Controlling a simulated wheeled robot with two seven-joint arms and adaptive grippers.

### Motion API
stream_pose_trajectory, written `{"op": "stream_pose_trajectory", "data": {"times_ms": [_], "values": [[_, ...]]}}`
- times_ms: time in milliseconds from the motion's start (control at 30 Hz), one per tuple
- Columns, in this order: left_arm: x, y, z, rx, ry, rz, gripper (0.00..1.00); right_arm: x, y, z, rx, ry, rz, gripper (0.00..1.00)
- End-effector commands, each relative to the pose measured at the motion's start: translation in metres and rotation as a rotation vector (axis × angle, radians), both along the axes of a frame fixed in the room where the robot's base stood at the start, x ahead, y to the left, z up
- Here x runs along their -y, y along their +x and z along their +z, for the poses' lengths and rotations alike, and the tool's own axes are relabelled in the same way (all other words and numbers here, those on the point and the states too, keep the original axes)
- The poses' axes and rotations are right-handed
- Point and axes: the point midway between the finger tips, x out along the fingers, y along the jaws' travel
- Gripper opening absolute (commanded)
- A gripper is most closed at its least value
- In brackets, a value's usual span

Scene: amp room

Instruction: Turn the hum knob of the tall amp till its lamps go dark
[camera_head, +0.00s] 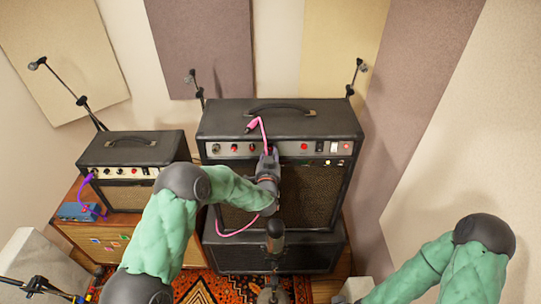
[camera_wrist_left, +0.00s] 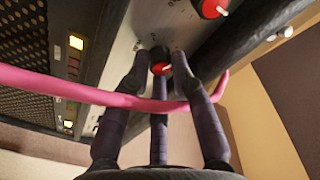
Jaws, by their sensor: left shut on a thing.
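The tall amp (camera_head: 285,125) stands at the middle in the head view, with knobs along its pale panel. My left gripper (camera_head: 269,156) is at this panel, shut on a red-capped knob (camera_wrist_left: 161,69) with a white pointer. The left wrist view shows the fingers (camera_wrist_left: 168,66) around this knob; its label cannot be read. Small lamps on the amp glow pale yellow: one lamp (camera_head: 327,162) in the head view, and another lamp (camera_wrist_left: 76,42) in the wrist view. My right arm shows at the lower right, but its gripper is out of view.
A pink cable (camera_wrist_left: 85,92) crosses close to my left fingers; in the head view it drapes over the amp's top edge (camera_head: 262,127). Another red knob (camera_wrist_left: 212,8) sits beside the held one. A smaller amp (camera_head: 130,150) stands left. Microphone stands (camera_head: 90,112) surround the amps.

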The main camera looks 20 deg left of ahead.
Motion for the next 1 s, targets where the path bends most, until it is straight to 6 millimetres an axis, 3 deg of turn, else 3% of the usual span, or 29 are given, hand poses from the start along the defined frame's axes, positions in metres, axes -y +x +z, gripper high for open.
{"op": "stream_pose_trajectory", "data": {"times_ms": [300,333,733,1000], "values": [[0.0,0.001,0.004,0.004,0.008,-0.001,0.0,0.0,0.0,0.0,0.0,0.0,0.0,0.58],[0.0,0.001,0.004,0.004,0.008,-0.001,0.32,0.0,0.0,0.0,0.0,0.0,0.0,0.58],[0.001,-0.004,0.001,0.0,0.006,-0.002,0.32,0.0,0.0,0.0,0.001,0.0,0.0,0.58],[0.01,-0.044,0.003,0.001,0.007,-0.004,0.32,0.0,0.0,0.0,0.0,0.0,0.0,0.58]]}}
